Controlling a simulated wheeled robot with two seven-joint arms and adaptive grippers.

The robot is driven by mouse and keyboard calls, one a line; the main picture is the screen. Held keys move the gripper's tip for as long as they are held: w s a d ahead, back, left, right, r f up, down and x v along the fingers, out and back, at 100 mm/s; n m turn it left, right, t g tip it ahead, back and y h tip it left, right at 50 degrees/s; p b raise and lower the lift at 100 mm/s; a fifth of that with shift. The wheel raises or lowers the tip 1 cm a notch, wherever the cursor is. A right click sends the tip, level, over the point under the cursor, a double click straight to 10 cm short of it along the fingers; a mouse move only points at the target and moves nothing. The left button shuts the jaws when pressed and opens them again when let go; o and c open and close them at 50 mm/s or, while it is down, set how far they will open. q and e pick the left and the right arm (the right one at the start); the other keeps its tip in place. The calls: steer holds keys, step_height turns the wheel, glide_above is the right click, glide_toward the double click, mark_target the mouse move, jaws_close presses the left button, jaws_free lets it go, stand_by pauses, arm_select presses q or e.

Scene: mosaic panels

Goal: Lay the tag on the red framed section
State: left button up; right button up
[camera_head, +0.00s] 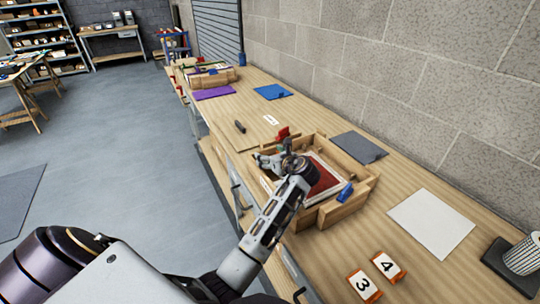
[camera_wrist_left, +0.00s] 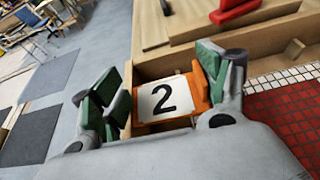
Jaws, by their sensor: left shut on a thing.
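In the head view the tag is too small and covered to make out. The red tiled section (camera_head: 326,182) lies inside the frame, partly hidden by my arm. In the wrist view its red tiles (camera_wrist_left: 287,122) are right of the gripper, with white tiles along one edge. My right gripper is not in view.
A red clamp (camera_head: 283,133) and a blue clamp (camera_head: 345,193) sit on the frame. Tags marked 3 (camera_head: 363,285) and 4 (camera_head: 386,265) lie on the near bench. A white sheet (camera_head: 432,223) and grey sheet (camera_head: 359,147) lie beside the frame.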

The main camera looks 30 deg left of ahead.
arm_select(q)
steer(key=shift+s+d+f, duration=0.1)
steer(key=shift+f, duration=0.45)
steer(key=o, duration=0.7)
steer(key=shift+f, duration=0.3)
steer(key=shift+s, duration=0.1)
steer(key=shift+r, duration=0.25)
